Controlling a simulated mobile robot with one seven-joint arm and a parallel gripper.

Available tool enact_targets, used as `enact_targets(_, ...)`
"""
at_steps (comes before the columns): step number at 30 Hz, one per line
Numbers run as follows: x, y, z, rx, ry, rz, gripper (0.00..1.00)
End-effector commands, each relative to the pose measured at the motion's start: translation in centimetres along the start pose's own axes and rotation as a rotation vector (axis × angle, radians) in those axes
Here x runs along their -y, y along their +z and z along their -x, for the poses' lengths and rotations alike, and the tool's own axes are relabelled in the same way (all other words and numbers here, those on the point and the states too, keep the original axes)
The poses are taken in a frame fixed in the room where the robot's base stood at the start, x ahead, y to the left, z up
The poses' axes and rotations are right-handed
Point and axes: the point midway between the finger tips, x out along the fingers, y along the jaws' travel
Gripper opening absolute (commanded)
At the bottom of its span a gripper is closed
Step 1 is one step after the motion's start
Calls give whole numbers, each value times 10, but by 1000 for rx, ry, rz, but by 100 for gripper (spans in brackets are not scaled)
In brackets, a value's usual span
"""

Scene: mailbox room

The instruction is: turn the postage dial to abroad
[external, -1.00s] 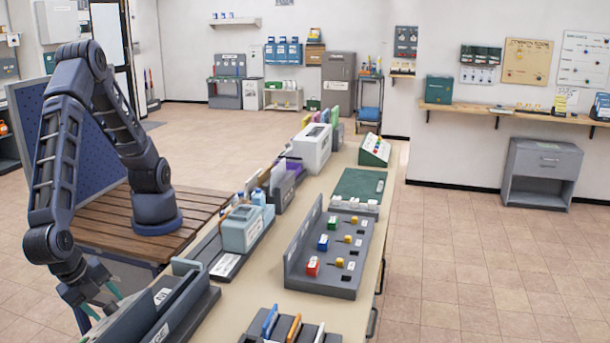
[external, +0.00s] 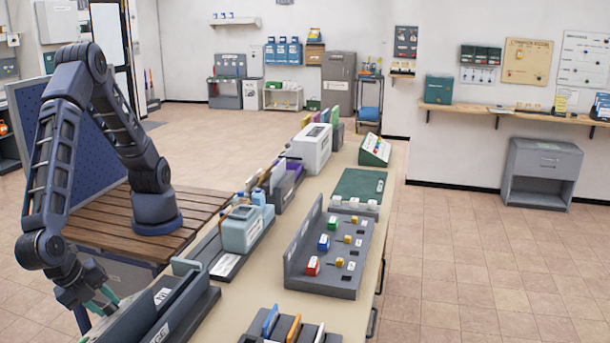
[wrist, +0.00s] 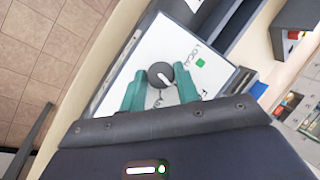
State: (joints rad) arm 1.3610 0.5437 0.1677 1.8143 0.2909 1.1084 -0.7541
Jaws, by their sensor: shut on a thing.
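The postage dial (wrist: 161,75) is a round dark knob with a white pointer mark, on a white panel (wrist: 150,50) in the wrist view. Exactly where the pointer aims is too small to tell. In the external view my gripper (external: 104,301) is low at the bottom left, behind a grey holder, and the dial is hidden there.
The grey holder (external: 165,318) stands close to the right of my gripper at the bench edge. A pale blue device (external: 242,232) and a grey tray (external: 310,285) with small coloured blocks stand farther along the bench (external: 335,310). Open floor lies right of the bench.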

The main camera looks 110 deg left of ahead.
Motion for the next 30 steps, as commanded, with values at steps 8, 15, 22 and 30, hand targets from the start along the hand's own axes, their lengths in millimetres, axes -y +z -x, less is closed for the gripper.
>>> enact_targets(8, -3, 0, 0, -16, -126, -218, 9)
enact_targets(15, -5, 2, 0, -31, -239, -412, 9)
enact_targets(22, -6, 3, -1, -43, -333, -574, 9)
enact_targets(30, -6, 4, -1, -51, -407, -701, 9)
